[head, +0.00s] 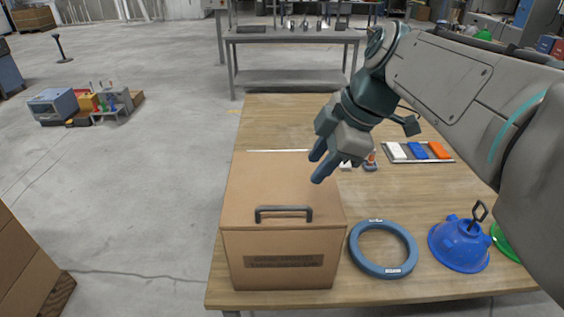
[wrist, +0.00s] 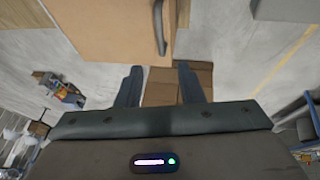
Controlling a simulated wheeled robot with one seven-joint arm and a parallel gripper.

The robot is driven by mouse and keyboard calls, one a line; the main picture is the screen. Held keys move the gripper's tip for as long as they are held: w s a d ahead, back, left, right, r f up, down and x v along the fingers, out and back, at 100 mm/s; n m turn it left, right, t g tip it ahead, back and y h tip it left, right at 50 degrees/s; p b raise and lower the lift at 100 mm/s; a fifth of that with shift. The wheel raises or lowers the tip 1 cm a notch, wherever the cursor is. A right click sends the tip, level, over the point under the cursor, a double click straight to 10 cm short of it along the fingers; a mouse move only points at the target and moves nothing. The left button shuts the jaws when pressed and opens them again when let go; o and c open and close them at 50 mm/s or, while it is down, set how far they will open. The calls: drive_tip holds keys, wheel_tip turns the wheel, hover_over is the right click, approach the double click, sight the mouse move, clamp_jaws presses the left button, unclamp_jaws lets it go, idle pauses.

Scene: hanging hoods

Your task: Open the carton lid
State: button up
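The carton (head: 283,260) is a brown box standing at the near left of the wooden table. Its lid (head: 280,185) lies closed on top, with a dark bar handle (head: 284,214) near the front edge. My gripper (head: 318,167) is above the right part of the lid, behind and to the right of the handle, and apart from it. In the wrist view the handle (wrist: 160,27) shows at the top, beyond the fingers. The two fingers (wrist: 162,88) are spread apart with nothing between them.
A blue ring (head: 383,249) lies just right of the carton. Farther right are a blue hood (head: 460,244) with a hook and a partly hidden green one (head: 503,240). A tray (head: 418,160) of coloured blocks lies behind. The table's back left is clear.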

sight(285, 207)
drive_tip(key=p+x, duration=0.1)
drive_tip(key=x, duration=1.2)
drive_tip(key=shift+a+f, duration=0.1)
drive_tip(key=shift+f, duration=0.05)
clamp_jaws()
